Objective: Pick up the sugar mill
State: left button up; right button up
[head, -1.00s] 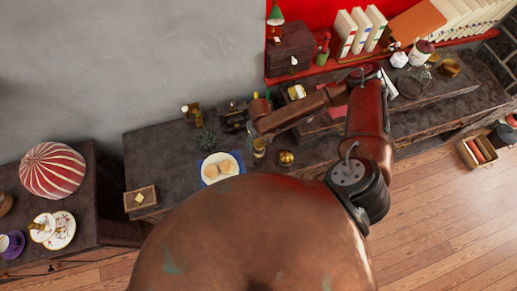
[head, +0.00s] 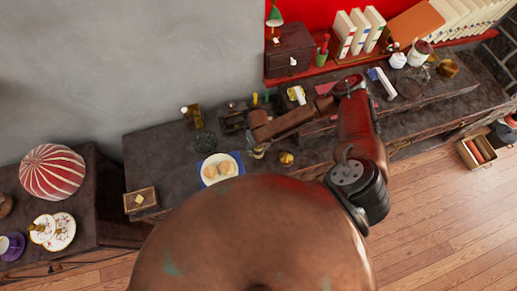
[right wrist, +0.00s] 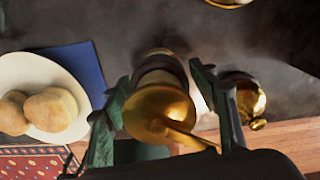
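The sugar mill, a dark-bodied mill with a brass top and crank handle, shows in the right wrist view (right wrist: 160,108). It stands on the dark counter between the two fingers of my right gripper (right wrist: 160,98). The fingers are apart on either side of it, with a narrow gap visible on the right, so the gripper looks open around it. In the head view my right gripper (head: 256,146) reaches down over the mill and mostly hides it. My left gripper is not in view.
A small brass pot (right wrist: 250,100) stands close to the right finger. A white plate (right wrist: 75,80) with buns on a blue napkin lies at the left. The dark counter (head: 160,150) also holds a wooden box (head: 140,199) and several small items at the back.

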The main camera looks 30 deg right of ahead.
jog(key=c, duration=1.2)
jog(key=shift+w, duration=0.1)
jog(key=shift+c, duration=0.2)
